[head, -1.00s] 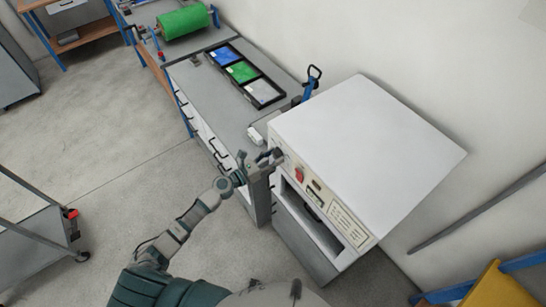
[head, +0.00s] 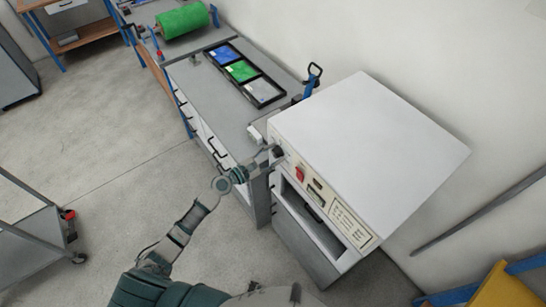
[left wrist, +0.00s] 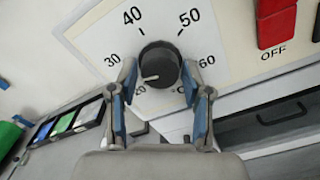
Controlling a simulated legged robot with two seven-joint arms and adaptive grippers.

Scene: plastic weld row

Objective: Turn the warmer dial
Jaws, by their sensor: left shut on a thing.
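The warmer (head: 375,140) is a large white box with a front panel. Its round black dial (left wrist: 158,65) sits on a white scale marked 30, 40, 50 and 60 in the left wrist view; a lower number is partly hidden. The dial's white mark points to the lower left. My left gripper (left wrist: 160,80) is shut on the dial, one finger on each side. My right gripper is not in view.
A red switch (left wrist: 275,22) marked OFF is right of the dial. Left of the warmer is a grey bench (head: 205,85) with a black tray (head: 262,92) of coloured sheets. A cart (head: 35,230) stands at lower left. The floor (head: 110,130) between is clear.

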